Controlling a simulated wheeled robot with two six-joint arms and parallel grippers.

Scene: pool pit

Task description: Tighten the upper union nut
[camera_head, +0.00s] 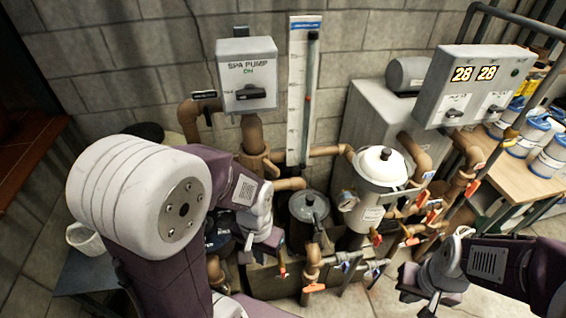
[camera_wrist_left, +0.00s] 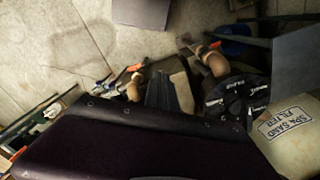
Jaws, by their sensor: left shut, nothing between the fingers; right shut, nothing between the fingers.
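Several brown pipes with thick fittings run below the spa pump box. A wide brown collar (camera_head: 256,160) sits on the upright pipe under that box and looks like a union nut. I cannot tell for sure that it is the upper one, or how tight it is. My left gripper (camera_head: 249,241) is shut and empty, low in front of the pipes and beside the grey lidded pot (camera_head: 309,207). It is apart from the collar. My right gripper (camera_head: 431,303) is shut and empty at the lower right, over the floor. My left arm hides part of the pipework.
The spa pump switch box (camera_head: 247,75) hangs on the wall. A white-lidded filter (camera_head: 381,168) and orange-handled valves (camera_head: 313,288) crowd the middle. A display box (camera_head: 474,87) and a wooden table (camera_head: 525,176) are at right. The left wrist view shows a sand filter tank (camera_wrist_left: 298,143).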

